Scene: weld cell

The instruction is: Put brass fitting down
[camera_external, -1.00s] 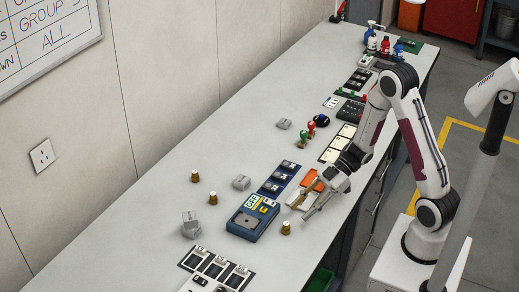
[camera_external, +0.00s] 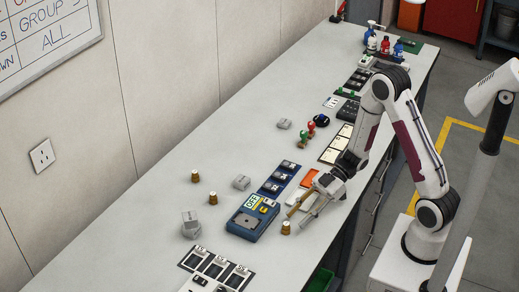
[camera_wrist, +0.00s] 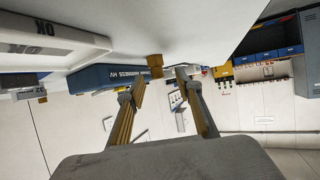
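A brass fitting (camera_external: 286,228) stands upright on the bench near its right edge, beside the blue meter. My gripper (camera_external: 296,218) is low over the bench with its two fingers apart and nothing seen held between them. The fitting is just off the fingertips. In the wrist view, which looks upside down, the brass fitting (camera_wrist: 155,66) shows beyond the spread fingers of my gripper (camera_wrist: 155,84). I cannot tell whether a finger touches it. Two more brass fittings, one farther back (camera_external: 195,176) and one nearer (camera_external: 213,198), stand on the left half of the bench.
The blue meter (camera_external: 252,218) lies left of my gripper, with its side visible in the wrist view (camera_wrist: 105,77). White and orange pads (camera_external: 309,178) lie close behind the fingers. The bench's left side has free room.

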